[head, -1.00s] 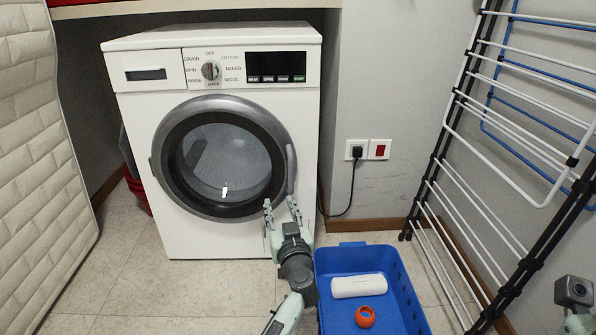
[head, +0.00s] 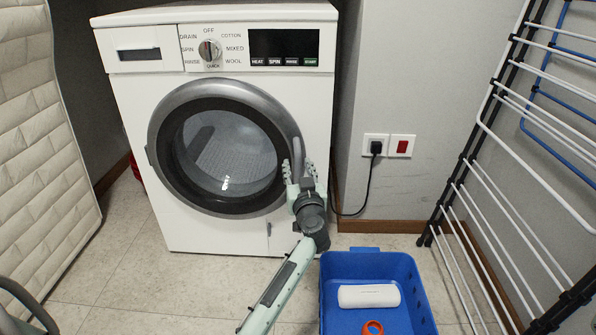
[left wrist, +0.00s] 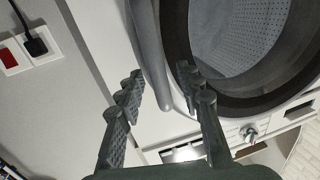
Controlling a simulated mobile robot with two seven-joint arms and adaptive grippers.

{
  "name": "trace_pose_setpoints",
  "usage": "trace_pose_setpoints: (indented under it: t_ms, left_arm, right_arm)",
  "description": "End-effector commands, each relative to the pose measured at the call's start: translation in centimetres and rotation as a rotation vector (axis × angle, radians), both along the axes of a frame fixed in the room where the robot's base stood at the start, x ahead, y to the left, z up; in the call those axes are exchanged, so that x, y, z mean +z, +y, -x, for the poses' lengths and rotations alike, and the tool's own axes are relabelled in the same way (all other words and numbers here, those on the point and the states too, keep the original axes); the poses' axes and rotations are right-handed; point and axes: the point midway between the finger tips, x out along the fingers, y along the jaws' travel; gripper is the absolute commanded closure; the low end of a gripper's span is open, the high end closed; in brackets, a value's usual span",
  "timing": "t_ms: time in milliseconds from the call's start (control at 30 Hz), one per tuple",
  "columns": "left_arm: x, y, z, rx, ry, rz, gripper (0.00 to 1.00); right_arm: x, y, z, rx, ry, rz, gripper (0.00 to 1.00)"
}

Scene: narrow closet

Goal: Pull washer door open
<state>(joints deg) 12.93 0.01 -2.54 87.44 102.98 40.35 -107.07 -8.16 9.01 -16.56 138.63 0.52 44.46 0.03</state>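The white washer (head: 150,205) stands against the back. Its round door (head: 262,100) has a grey ring and dark glass and looks closed. The grey door handle (head: 298,150) is on the door's right edge. My left gripper (head: 298,170) is at the lower part of this handle. In the left wrist view the gripper (left wrist: 160,85) is open, with the handle (left wrist: 158,60) between its two fingers. A gap shows beside the handle, so I see no firm grip. My right gripper is not in view.
A blue basket (head: 410,295) with a white bottle (head: 368,296) and an orange ring (head: 372,328) sits on the floor at right. A drying rack (head: 470,155) leans at far right. A quilted white panel (head: 40,150) stands at left. A socket with a plug (head: 376,146) is on the wall.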

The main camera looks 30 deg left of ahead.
Motion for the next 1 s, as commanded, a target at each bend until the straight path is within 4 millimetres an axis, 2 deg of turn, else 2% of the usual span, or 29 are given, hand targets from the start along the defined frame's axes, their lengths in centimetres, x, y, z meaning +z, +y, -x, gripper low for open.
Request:
trace_pose_setpoints:
  t_ms: [333,367,633,1000]
  left_arm:
    - [0.02,0.45,-0.57,0.0,0.0,0.001,0.64]
    - [0.03,0.45,-0.57,0.0,0.0,0.001,0.65]
    - [0.02,0.42,-0.55,0.0,0.0,0.001,0.99]
    - [0.03,0.42,-0.53,0.0,0.0,0.001,1.0]
  right_arm:
    - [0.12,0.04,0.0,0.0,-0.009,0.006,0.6]
    - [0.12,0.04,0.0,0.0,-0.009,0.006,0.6]
    - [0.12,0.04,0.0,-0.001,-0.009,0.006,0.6]
    - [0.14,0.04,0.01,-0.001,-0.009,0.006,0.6]
